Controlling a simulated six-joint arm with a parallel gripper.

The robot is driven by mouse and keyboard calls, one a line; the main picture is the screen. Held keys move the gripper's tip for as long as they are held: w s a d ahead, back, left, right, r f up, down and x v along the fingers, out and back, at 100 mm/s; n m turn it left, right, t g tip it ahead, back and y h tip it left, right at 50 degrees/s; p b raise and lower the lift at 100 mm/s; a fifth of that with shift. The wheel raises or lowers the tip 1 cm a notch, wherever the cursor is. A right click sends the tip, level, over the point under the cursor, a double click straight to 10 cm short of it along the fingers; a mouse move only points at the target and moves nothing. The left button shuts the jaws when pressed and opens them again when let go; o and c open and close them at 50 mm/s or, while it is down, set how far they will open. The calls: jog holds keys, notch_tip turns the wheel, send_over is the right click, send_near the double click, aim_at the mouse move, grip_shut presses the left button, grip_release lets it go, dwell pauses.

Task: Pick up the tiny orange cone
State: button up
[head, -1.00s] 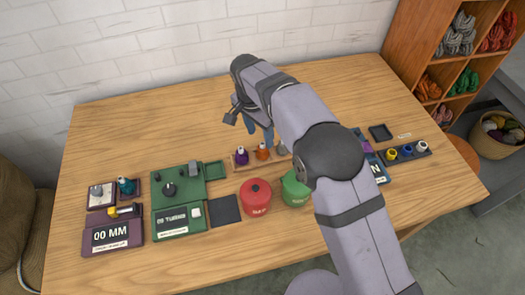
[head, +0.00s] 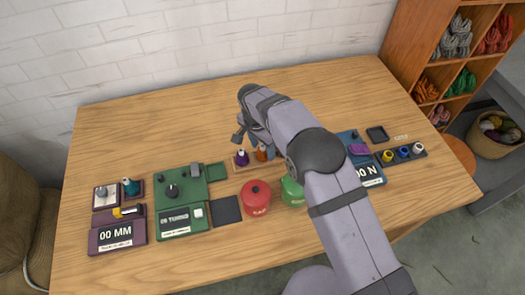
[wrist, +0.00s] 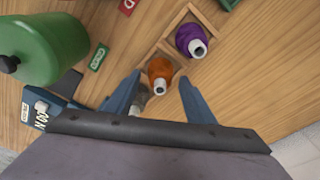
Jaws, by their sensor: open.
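The tiny orange cone (head: 262,153) stands in a wooden holder (head: 240,168) near the middle of the table, beside a purple cone (head: 242,158). In the wrist view the orange cone (wrist: 160,72) shows from above with its pale tip toward me, and the purple cone (wrist: 190,38) stands in the neighbouring compartment. My gripper (wrist: 162,88) is open, its two blue fingers on either side of the orange cone in the picture; I cannot tell whether they touch it. A grey cone (wrist: 140,97) is partly hidden behind the left finger.
A red pot (head: 256,198) and a green pot (head: 291,192) stand in front of the holder. A green device (head: 180,200) and a purple device (head: 118,228) stand left. A tray of small spools (head: 403,153) lies right. The table's back is clear.

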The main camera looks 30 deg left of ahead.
jog(key=c, duration=1.1)
notch_tip(320, 180, up, 10)
jog(key=b, duration=0.2)
jog(key=shift+b, duration=0.4)
notch_tip(320, 180, up, 5)
jog(key=p, duration=0.5)
send_over(262, 146)
jog(key=shift+w, duration=0.1)
jog(key=shift+d, duration=0.1)
